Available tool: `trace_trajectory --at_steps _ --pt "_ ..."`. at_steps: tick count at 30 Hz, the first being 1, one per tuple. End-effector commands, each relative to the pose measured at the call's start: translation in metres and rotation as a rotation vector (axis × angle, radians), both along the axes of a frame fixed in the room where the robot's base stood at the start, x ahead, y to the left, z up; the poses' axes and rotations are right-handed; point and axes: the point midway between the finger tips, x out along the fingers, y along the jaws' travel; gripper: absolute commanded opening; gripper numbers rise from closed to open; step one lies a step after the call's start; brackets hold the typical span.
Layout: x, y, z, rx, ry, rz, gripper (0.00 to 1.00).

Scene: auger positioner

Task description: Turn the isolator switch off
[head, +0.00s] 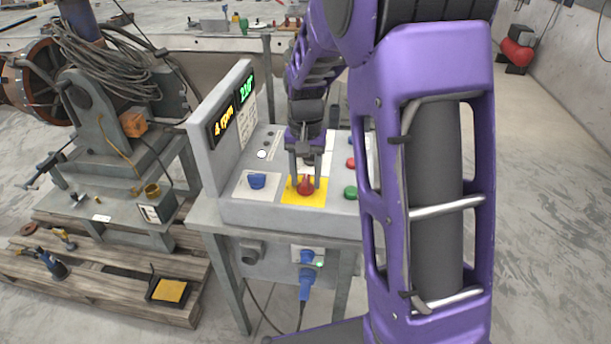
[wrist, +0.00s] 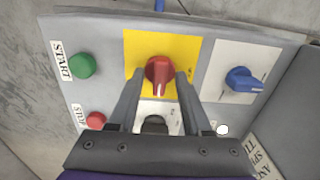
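The isolator switch is a red rotary knob (head: 306,185) on a yellow plate (head: 290,195) on the grey control box. In the wrist view the red knob (wrist: 159,74) shows a white pointer line toward the bottom of the picture, on the yellow plate (wrist: 186,46). My gripper (head: 305,182) points down at the knob. In the wrist view its two fingers (wrist: 158,82) are apart, one on each side of the knob's lower part. I see a gap between the fingers and the knob; contact is not clear.
Blue knob (head: 257,181) sits left of the yellow plate. Green button (head: 350,192) and red button (head: 351,163) lie to the right. A display panel (head: 228,114) stands upright at the box's left. A blue plug (head: 306,272) hangs on the front below.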

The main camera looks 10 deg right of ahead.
Motion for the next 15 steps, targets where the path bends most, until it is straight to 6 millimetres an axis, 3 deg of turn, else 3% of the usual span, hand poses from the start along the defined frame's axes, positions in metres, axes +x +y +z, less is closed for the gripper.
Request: trace_trajectory --at_steps 1,8,15 --pt "0.0000 0.0000 0.0002 0.000 0.000 0.000 0.39" --pt "0.0001 0.0000 0.0004 0.000 0.000 0.000 0.00" --pt "0.0002 -0.0001 0.0006 0.000 -0.001 0.001 0.00"
